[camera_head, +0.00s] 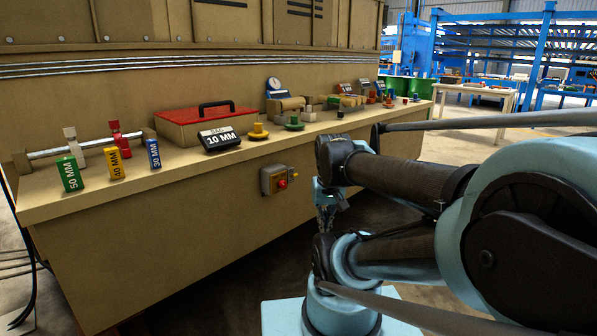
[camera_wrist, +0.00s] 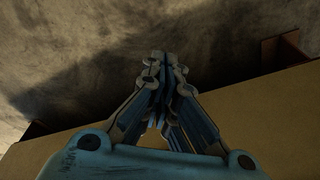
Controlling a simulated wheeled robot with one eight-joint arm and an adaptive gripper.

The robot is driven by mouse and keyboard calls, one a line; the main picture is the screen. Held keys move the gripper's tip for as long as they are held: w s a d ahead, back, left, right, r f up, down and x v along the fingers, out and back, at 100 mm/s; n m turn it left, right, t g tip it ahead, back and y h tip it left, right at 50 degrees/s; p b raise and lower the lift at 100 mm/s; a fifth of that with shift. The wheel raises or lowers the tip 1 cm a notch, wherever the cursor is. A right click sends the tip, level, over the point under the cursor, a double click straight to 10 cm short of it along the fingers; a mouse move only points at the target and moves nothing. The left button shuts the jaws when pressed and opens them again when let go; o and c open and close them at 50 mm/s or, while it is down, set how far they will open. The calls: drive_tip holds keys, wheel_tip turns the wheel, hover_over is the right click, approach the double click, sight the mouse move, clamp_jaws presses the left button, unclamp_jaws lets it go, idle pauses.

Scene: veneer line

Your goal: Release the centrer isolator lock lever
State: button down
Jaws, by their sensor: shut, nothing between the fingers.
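A small grey isolator box (camera_head: 273,181) with a yellow face and a red part (camera_head: 282,184) is fixed to the front panel of the tan bench. I cannot make out a separate lock lever or its position at this size. My gripper (camera_head: 327,217) is to the right of the box and lower, apart from it, and partly hidden by my arm. In the wrist view my gripper (camera_wrist: 163,72) is shut and empty, over the floor beside the tan panel. The isolator box is not in the wrist view.
The bench top (camera_head: 120,193) carries green, yellow and blue marked blocks, a red-lidded case (camera_head: 205,122), a black "10 MM" block (camera_head: 219,139) and several small coloured knobs. The floor in front of the bench is open. A table (camera_head: 475,92) stands at the back right.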

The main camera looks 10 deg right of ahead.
drive_tip(key=w+r+m, duration=0.3)
drive_tip(key=w+r, duration=0.3)
drive_tip(key=w, duration=0.7)
drive_tip(key=w+r+m, duration=0.2)
drive_tip(key=w+r, duration=0.5)
drive_tip(key=w, duration=0.5)
drive_tip(key=m+y, duration=0.2)
drive_tip(key=m, duration=0.3)
hover_over(294, 175)
drive_tip(key=s+d, duration=0.1)
drive_tip(key=d, duration=0.3)
wheel_tip(294, 175, down, 4)
drive_tip(key=f, duration=0.1)
drive_tip(key=shift+s+d+r, duration=0.1)
drive_tip(key=shift+r, duration=0.15)
drive_tip(key=x, duration=1.4)
drive_tip(key=shift+d, duration=0.2)
drive_tip(key=shift+s+a, duration=0.1)
drive_tip(key=shift+f, duration=0.1)
